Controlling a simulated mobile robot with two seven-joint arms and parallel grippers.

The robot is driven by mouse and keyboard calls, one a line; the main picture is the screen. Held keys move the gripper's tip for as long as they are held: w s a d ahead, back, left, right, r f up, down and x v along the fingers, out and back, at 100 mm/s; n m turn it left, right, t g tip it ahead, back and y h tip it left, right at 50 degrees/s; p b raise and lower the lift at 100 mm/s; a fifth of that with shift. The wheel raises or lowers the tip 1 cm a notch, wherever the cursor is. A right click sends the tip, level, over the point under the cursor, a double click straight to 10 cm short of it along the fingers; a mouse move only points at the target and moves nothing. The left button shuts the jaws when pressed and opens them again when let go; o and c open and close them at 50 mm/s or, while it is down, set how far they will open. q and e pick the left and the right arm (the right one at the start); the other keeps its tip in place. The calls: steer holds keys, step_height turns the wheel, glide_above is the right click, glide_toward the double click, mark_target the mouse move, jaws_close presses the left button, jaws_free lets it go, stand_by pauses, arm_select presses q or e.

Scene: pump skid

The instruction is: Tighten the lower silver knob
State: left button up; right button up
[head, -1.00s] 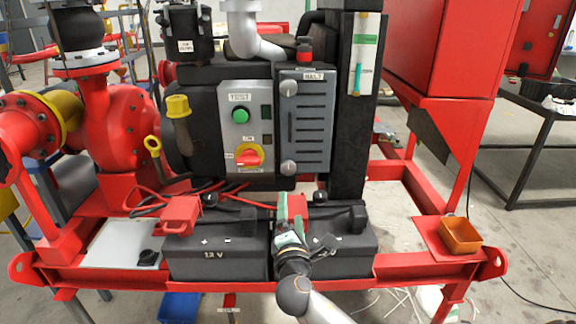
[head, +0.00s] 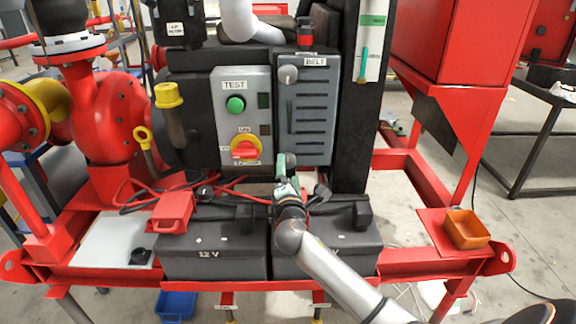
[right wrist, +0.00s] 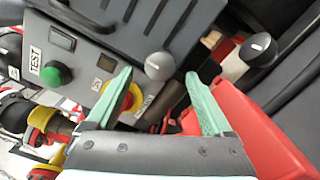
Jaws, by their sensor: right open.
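The lower silver knob (right wrist: 159,66) is a round grey knob with a pale mark, at a corner of the grey BELT cover (head: 306,120). In the head view it is hidden behind my right gripper (head: 285,162), which is at the cover's lower left corner. In the right wrist view my right gripper (right wrist: 159,76) is open, its two green fingers pointing toward the knob with one on each side in the picture. I cannot tell whether they touch it. The upper silver knob (head: 288,74) is clear. My left gripper is not in view.
Beside the cover are a green button (head: 235,105) and a red-yellow switch (head: 245,149). Below are two black batteries (head: 212,248) with cables. A black knob (right wrist: 258,50) and a red part (right wrist: 260,125) are near one finger. An orange tray (head: 466,230) stands at the right.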

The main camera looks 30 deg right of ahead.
mark_target(288, 163)
steer(key=x, duration=0.2)
steer(key=shift+w+d, duration=0.2)
steer(key=shift+w, duration=0.05)
steer(key=shift+w+d, duration=0.2)
steer(key=shift+w, duration=0.15)
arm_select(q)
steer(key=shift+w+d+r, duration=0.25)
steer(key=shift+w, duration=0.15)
arm_select(e)
steer(key=shift+w+d, duration=0.15)
steer(key=shift+w, duration=0.15)
steer(key=c, duration=0.9)
jaws_close()
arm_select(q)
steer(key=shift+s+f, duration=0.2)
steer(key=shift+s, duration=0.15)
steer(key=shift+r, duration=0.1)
